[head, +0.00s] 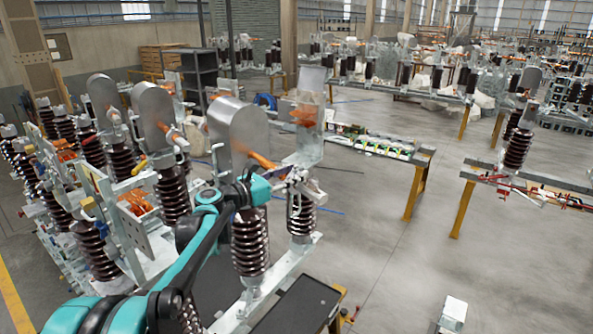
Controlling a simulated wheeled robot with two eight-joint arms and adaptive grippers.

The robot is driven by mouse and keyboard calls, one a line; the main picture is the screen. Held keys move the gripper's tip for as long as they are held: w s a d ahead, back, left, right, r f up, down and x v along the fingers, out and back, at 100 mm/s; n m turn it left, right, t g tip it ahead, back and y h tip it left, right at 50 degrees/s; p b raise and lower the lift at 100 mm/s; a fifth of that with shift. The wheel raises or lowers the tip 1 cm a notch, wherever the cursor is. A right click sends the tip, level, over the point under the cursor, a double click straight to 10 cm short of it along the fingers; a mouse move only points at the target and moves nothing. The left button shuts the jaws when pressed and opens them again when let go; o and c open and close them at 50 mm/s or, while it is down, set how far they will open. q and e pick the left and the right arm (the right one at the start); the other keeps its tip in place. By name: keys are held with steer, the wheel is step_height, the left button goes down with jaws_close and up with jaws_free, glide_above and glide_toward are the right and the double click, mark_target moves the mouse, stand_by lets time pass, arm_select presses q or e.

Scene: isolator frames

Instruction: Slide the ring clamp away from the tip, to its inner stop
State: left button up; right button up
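My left arm reaches up from the lower left, and its gripper (283,176) is at the isolator frame's near end, beside a copper-coloured rod (262,160). The rod sticks out from under a rounded grey metal shield (238,130). The fingers are small and blend with the metal parts, so I cannot tell whether they are open or shut or touching anything. I cannot pick out the ring clamp or its inner stop; they may be hidden by the gripper or too small. My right gripper is not in view.
Brown ribbed insulators (250,243) stand below the arm, with more shields and insulators to the left. A metal bracket (308,135) rises just right of the gripper. A bench with yellow legs (415,190) stands behind. The grey floor (400,270) at right is mostly clear.

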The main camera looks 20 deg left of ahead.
arm_select(q)
steer(key=shift+w+d, duration=0.3)
jaws_close()
steer(key=w+a, duration=0.2)
steer(key=a, duration=0.1)
steer(key=shift+w+a, duration=0.2)
steer(key=shift+a, duration=0.05)
jaws_free()
steer(key=shift+d, duration=0.1)
steer(key=v, duration=0.7)
steer(key=shift+s, duration=0.25)
